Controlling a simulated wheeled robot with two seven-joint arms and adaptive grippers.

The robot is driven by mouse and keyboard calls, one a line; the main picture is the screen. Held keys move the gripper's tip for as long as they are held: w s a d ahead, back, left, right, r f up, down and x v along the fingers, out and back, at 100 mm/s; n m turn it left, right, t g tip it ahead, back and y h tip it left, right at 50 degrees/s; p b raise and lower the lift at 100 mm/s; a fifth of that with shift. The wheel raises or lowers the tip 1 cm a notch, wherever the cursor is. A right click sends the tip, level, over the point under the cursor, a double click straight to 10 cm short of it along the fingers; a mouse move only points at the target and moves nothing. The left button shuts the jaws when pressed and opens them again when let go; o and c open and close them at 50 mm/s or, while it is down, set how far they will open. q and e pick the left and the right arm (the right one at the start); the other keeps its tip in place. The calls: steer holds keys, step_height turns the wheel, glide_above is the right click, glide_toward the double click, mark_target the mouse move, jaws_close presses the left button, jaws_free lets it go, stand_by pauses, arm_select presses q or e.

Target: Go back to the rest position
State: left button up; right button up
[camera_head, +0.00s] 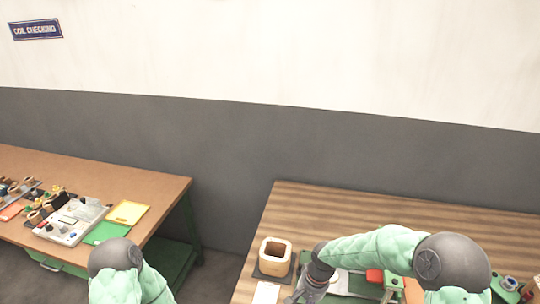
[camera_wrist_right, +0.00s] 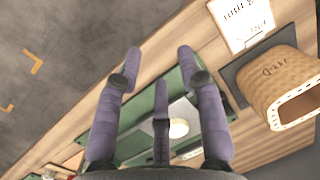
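My right arm comes in from the right in the head view, over the striped wooden table. My right gripper (camera_head: 305,290) is just right of a square tan coil (camera_head: 275,252) that stands on a dark pad. In the right wrist view my right gripper (camera_wrist_right: 160,65) has its fingers spread apart with nothing between them. The coil also shows in the right wrist view (camera_wrist_right: 268,82), to the right of the fingers and apart from them. Only the upper part of my left arm shows at the bottom of the head view; the left gripper is out of sight.
The wooden table (camera_head: 330,205) bears a white label card (camera_head: 266,292), a green fixture with a red part (camera_head: 374,275), and small parts at the right. A second table (camera_head: 80,170) at the left holds a tester (camera_head: 70,222) and green and yellow cards. A gap separates the tables.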

steer(key=s+d+f+y, duration=0.1)
steer(key=s+f+y, duration=0.1)
steer(key=s+f, duration=1.7)
step_height(320, 180, down, 8)
steer(key=w+a+n+t+b, duration=0.1)
steer(key=b, duration=0.9)
steer(key=shift+w+a+n, duration=0.15)
steer(key=shift+a+n, duration=0.15)
steer(key=shift+a, duration=0.05)
steer(key=shift+d, duration=0.15)
